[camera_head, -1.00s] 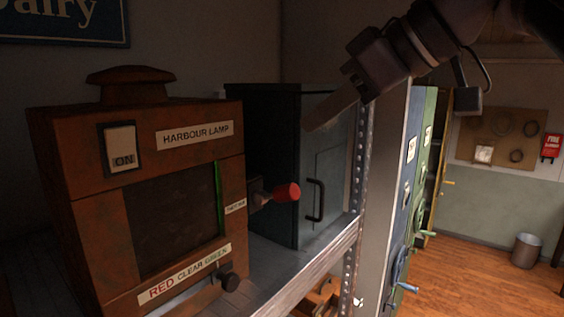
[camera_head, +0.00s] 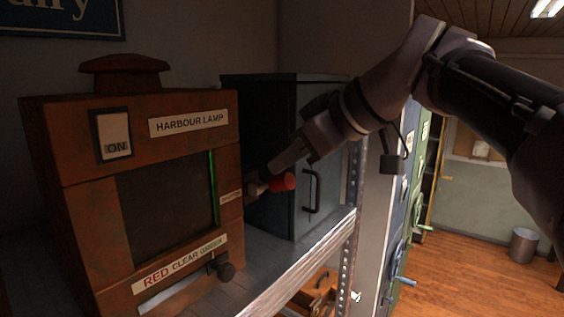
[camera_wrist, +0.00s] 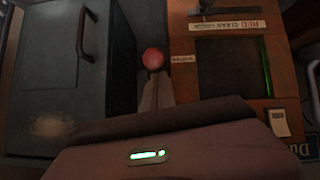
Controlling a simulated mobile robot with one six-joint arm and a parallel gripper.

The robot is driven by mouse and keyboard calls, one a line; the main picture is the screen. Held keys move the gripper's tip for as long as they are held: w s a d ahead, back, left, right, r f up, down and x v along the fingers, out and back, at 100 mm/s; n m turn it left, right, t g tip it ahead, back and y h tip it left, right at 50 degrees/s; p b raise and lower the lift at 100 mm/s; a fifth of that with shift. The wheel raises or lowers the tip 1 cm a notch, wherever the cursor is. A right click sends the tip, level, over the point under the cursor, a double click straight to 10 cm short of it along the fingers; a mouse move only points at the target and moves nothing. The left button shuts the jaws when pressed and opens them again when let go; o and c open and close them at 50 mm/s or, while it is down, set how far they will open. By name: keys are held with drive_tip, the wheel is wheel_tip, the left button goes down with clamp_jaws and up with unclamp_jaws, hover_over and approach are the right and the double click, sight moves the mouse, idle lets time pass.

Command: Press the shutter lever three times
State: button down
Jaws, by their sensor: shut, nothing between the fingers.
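The harbour lamp (camera_head: 80,225) is a rusty orange-brown box on a metal shelf, with a dark window and an "ON" switch (camera_head: 115,137). Its shutter lever (camera_head: 283,182) sticks out from the right side and has a red knob. In the wrist view the red knob (camera_wrist: 153,59) shows just past my fingertips (camera_wrist: 157,84). My gripper (camera_head: 270,172) is shut and empty, with its tip at the lever, just above or against it. I cannot tell whether they touch. A green strip shows at the right edge of the window.
A dark grey metal cabinet (camera_head: 267,140) with a handle stands right behind the lever. A black knob (camera_head: 226,271) sits on the lamp's lower front. A perforated shelf post (camera_head: 352,200) stands to the right, close below my arm.

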drive_tip(key=shift+w+f, duration=0.1)
drive_tip(key=shift+w, duration=0.1)
drive_tip(key=shift+s+d+f+b, duration=0.15)
drive_tip(key=shift+f+b, duration=0.2)
drive_tip(key=shift+b, duration=0.6)
wheel_tip(320, 180, down, 7)
drive_tip(key=s+d+t+y+b, duration=0.1)
drive_tip(key=t+y+b, duration=0.4)
drive_tip(key=b, duration=2.4)
drive_tip(key=shift+s+d+r+y, duration=0.15)
drive_tip(key=shift+s+d+y, duration=0.2)
drive_tip(key=shift+y, duration=0.35)
drive_tip(key=shift+d+b, duration=0.1)
drive_tip(key=shift+b, duration=0.6)
